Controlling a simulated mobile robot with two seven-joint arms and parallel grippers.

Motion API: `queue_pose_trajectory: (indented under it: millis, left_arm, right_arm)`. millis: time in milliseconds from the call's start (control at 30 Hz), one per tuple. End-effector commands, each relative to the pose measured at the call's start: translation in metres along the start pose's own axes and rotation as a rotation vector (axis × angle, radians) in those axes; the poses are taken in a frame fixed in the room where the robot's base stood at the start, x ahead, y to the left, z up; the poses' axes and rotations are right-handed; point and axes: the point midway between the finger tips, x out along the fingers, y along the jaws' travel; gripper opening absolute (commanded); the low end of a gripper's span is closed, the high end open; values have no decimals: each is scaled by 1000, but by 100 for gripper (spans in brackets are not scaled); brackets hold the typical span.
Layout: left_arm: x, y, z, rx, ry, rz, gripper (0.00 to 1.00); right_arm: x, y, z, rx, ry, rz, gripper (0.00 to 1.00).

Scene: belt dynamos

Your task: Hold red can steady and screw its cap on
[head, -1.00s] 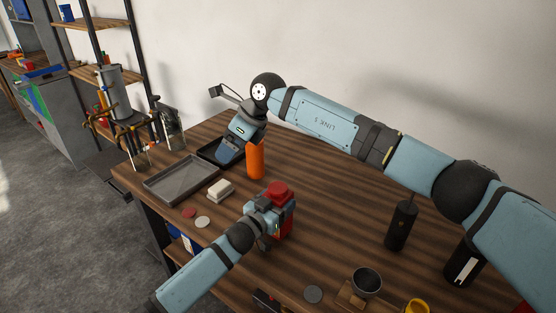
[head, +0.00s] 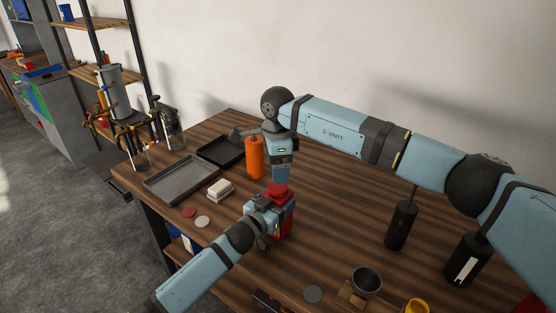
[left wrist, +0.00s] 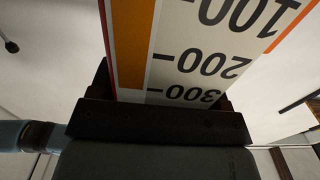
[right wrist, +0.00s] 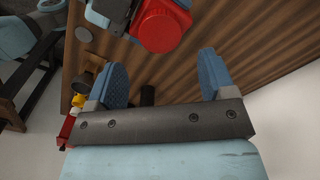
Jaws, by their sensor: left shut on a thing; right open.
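The red can (head: 286,226) stands upright on the wooden table. My left gripper (head: 268,222) is shut on it from the left side. In the left wrist view, the can's printed scale (left wrist: 200,50) fills the space beyond the jaw. A round red cap (head: 277,191) sits on top of the can; how tightly it is seated cannot be told. My right gripper (head: 281,176) is open and empty, pointing down just above and behind the cap. In the right wrist view, the cap (right wrist: 160,29) lies beyond the two blue fingertips, not between them.
An orange bottle (head: 254,158) stands close behind, left of my right gripper. A grey tray (head: 183,196), black tray (head: 212,158) and white block (head: 219,189) lie left. Black bottles (head: 400,226), a dark cup (head: 367,279) and a grey disc (head: 313,294) are right and front.

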Motion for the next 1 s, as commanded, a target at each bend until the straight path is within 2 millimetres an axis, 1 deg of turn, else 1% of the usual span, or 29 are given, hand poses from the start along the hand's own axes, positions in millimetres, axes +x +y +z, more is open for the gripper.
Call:
queue_pose_trajectory:
  millis: [33, 200, 300, 400, 533, 800, 967, 1000]
  left_arm:
    - [0, 0, 0, 0, 1, 0, 4]
    - [0, 0, 0, 0, 1, 0, 4]
    - [0, 0, 0, 0, 1, 0, 4]
    - [0, 0, 0, 0, 1, 0, 4]
    - [0, 0, 0, 0, 1, 0, 4]
    - [0, 0, 0, 0, 1, 0, 4]
    - [0, 0, 0, 0, 1, 0, 4]
    - [0, 0, 0, 0, 1, 0, 4]
  right_arm:
    - [9, 1, 0, 0, 0, 2, 77]
    - [36, 0, 0, 1, 0, 2, 77]
    - [49, 0, 1, 1, -1, 1, 77]
    - [58, 0, 1, 0, -1, 0, 77]
    - [64, 0, 0, 0, 0, 0, 77]
    - [64, 0, 0, 1, 0, -1, 77]
    - [64, 0, 0, 1, -1, -1, 40]
    - [64, 0, 0, 1, -1, -1, 31]
